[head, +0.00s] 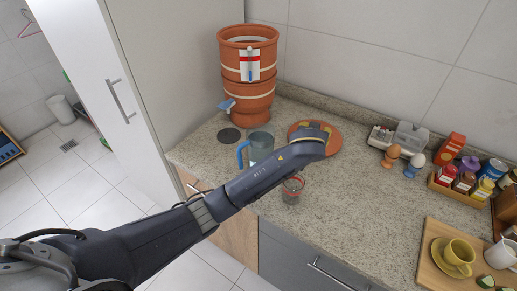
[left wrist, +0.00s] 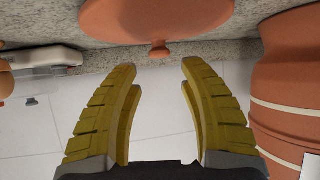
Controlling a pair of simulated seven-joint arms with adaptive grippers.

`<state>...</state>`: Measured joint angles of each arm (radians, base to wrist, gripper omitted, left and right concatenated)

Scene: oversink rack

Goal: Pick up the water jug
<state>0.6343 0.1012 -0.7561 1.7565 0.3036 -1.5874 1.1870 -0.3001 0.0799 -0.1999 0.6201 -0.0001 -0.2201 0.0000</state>
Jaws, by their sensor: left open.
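The water jug (head: 260,148) is a clear, greyish jug with a blue handle on its left side. It stands upright on the counter in front of the terracotta water filter, left of my left arm's end in the head view, and I do not see it in the left wrist view. My left arm reaches past the jug's front right side. My left gripper (left wrist: 158,68) shows in the left wrist view with its yellow fingers spread and nothing between them. The fingers cannot be made out in the head view. My right gripper is not seen.
The terracotta filter (head: 246,75) with a blue tap stands at the back. A round terracotta lid (head: 328,143) with a knob lies beside my gripper. A red-rimmed glass (head: 292,190) stands nearer the front. Egg cups and a crate of jars (head: 460,188) are at right.

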